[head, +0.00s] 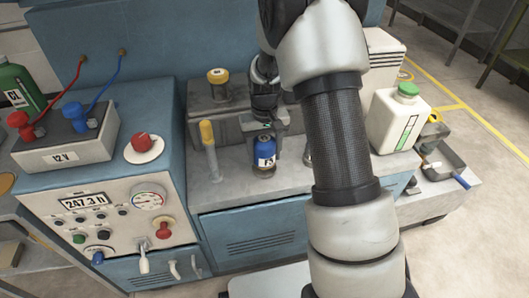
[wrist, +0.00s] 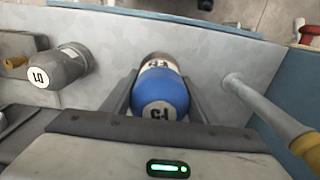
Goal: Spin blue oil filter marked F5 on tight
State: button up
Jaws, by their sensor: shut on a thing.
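The blue oil filter (head: 265,155) marked F5 stands upright at the front of the grey bench top. In the wrist view the blue filter (wrist: 163,88) shows its white F5 end label and a second label on its far side. My gripper (head: 265,138) is shut on the filter, and in the wrist view a finger lies along each side of it. A brownish ring shows at the filter's far end. How the filter's base meets its seat is hidden.
A yellow-handled rod (head: 208,145) stands close left of the filter. A grey part marked D1 (wrist: 62,68) is on the filter's other side.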

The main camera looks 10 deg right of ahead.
jog(key=shift+f+b, duration=0.65)
jog(key=shift+f, duration=0.35)
jog(key=o, duration=1)
